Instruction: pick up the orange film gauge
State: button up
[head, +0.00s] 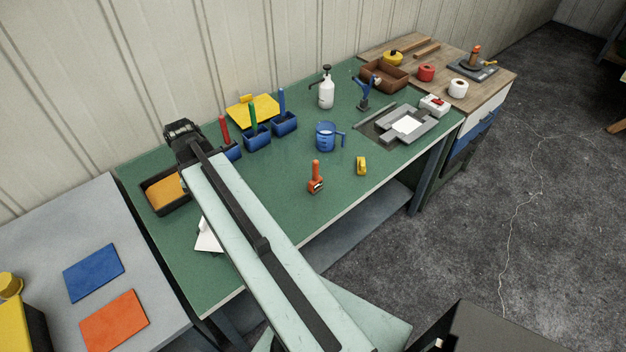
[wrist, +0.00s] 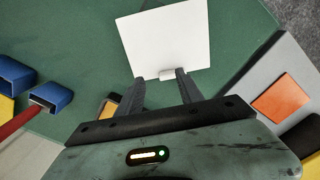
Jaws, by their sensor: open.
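In the head view, an upright orange-handled tool (head: 316,178) stands on the green bench near its front edge. It is the only orange tool I see there and looks like the orange film gauge, but its details are small. It is not in the wrist view. My gripper (wrist: 159,77) is open and empty in the wrist view, its fingertips over the near edge of a white sheet (wrist: 166,36) with a small pale block on that edge.
A small yellow piece (head: 361,166) lies right of the orange tool, and a blue jug (head: 326,137) stands behind it. Blue bins (head: 257,142) and a black tray (head: 166,206) are to the left. Green surface around the orange tool is clear.

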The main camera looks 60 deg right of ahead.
jog(key=s+d+r+n+p, duration=0.15)
jog(key=s+d, duration=0.25)
jog(key=d, duration=0.4)
jog(key=s+d+r+n, duration=0.1)
jog(key=s+d+n, duration=0.2)
jog(key=d, duration=0.6)
jog(key=r+n+p, duration=0.2)
jog(key=n, duration=0.3)
send_over(315, 167)
jog(key=d, duration=0.1)
jog(key=shift+w+d+f, duration=0.2)
jog(key=shift+w+f, duration=0.05)
jog(key=shift+w, duration=0.05)
notch_tip(315, 167, down, 8)
jog(key=b, duration=0.8)
jog(key=shift+w+a+f+b, duration=0.1)
jog(key=shift+b, duration=0.2)
jog(key=shift+r, duration=0.2)
grip_shut()
